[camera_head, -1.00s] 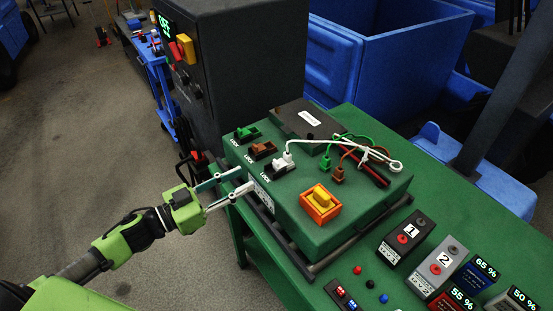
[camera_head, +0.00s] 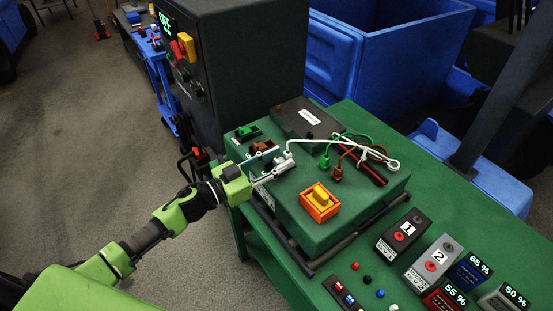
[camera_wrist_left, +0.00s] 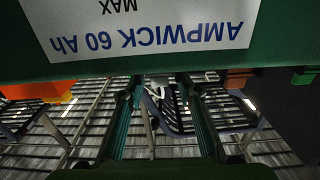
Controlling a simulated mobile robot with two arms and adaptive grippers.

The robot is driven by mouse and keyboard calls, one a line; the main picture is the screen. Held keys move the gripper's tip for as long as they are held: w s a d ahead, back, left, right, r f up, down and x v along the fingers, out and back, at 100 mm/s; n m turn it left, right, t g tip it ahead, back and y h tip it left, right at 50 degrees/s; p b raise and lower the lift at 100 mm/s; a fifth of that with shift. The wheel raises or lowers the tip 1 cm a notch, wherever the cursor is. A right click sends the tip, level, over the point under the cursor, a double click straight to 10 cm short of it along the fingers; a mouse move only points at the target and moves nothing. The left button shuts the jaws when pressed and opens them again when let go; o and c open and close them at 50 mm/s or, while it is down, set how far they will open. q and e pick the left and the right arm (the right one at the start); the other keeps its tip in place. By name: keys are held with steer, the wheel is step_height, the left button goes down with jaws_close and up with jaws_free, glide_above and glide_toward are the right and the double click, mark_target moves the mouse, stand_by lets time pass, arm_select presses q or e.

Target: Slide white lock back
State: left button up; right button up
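The white lock (camera_head: 283,164) is on top of the green box (camera_head: 285,205), near its left edge, below the white plug and cable (camera_head: 289,149). My left gripper (camera_head: 277,158) reaches over that edge with its fingers apart, its tips at the white lock. Whether they touch it I cannot tell. In the left wrist view, the two fingers (camera_wrist_left: 163,100) are spread beneath the box's labelled side (camera_wrist_left: 150,30), and the white lock is not clearly visible. My right gripper is not in view.
The brown lock (camera_head: 262,147) and green lock (camera_head: 247,131) sit farther back. An orange block with a yellow knob (camera_head: 320,201) is to the right. Loose cables (camera_head: 365,152) lie across the box. Labelled units (camera_head: 403,234) stand on the green table (camera_head: 455,220).

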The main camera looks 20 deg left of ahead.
arm_select(q)
jaws_close()
steer(key=shift+p+v, duration=0.5)
steer(key=shift+v, duration=0.3)
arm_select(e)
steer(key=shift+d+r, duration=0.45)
arm_select(q)
jaws_free()
steer(key=shift+s+a, duration=0.1)
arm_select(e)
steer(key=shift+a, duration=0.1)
arm_select(q)
steer(key=v, duration=1.2)
